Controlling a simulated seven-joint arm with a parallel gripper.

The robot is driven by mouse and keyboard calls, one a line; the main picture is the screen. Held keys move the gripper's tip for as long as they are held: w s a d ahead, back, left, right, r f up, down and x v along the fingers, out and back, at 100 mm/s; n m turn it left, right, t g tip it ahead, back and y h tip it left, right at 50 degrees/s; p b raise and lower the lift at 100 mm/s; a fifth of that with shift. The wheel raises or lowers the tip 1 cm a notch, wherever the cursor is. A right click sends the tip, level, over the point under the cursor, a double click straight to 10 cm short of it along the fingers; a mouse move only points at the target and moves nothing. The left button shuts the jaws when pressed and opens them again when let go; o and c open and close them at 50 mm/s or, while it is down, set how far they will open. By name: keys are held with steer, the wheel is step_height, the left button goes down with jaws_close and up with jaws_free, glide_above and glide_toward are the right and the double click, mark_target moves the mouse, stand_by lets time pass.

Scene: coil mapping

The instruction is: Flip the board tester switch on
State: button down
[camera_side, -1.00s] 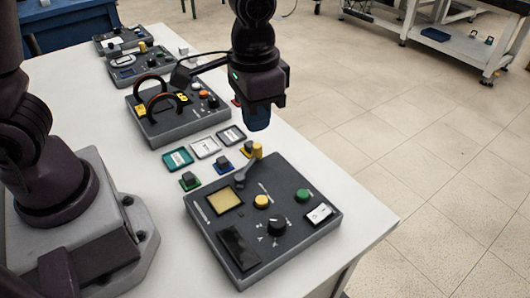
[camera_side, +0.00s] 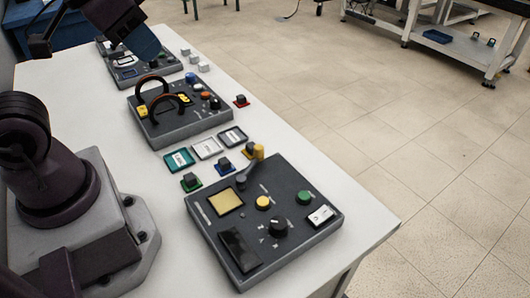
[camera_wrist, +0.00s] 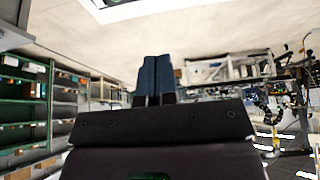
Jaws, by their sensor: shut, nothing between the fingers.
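My gripper (camera_side: 146,46) is at the upper left of the side view, in front of the far control boxes. Its two blue fingers are together and empty; they also show side by side in the wrist view (camera_wrist: 153,78). Labels are too small to read, so I cannot tell which box is the board tester. The nearest dark control box (camera_side: 215,240) has a yellow-tipped lever (camera_side: 257,153) standing up at its back edge, a white rocker switch (camera_side: 321,216), a black knob (camera_side: 278,226), a yellow button (camera_side: 263,202) and a green button (camera_side: 304,197). My gripper is far from it.
A middle box (camera_side: 185,130) carries two tall arched handles (camera_side: 150,84). Coloured tiles (camera_side: 179,160) and small knobbed blocks (camera_side: 191,182) lie between the boxes. A far box (camera_side: 125,72) stands behind.

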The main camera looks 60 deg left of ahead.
steer(key=m+g, duration=0.4)
steer(key=m, duration=1.4)
glide_above(327, 210)
steer(key=s, duration=0.3)
step_height(327, 210, down, 16)
steer(key=shift+w+r, duration=0.15)
steer(key=shift+w, duration=0.05)
steer(key=f, duration=0.4)
steer(key=w+f, duration=0.1)
steer(key=f, duration=0.4)
steer(key=w+f, duration=0.1)
steer(key=f, duration=0.4)
steer(key=shift+w, duration=0.1)
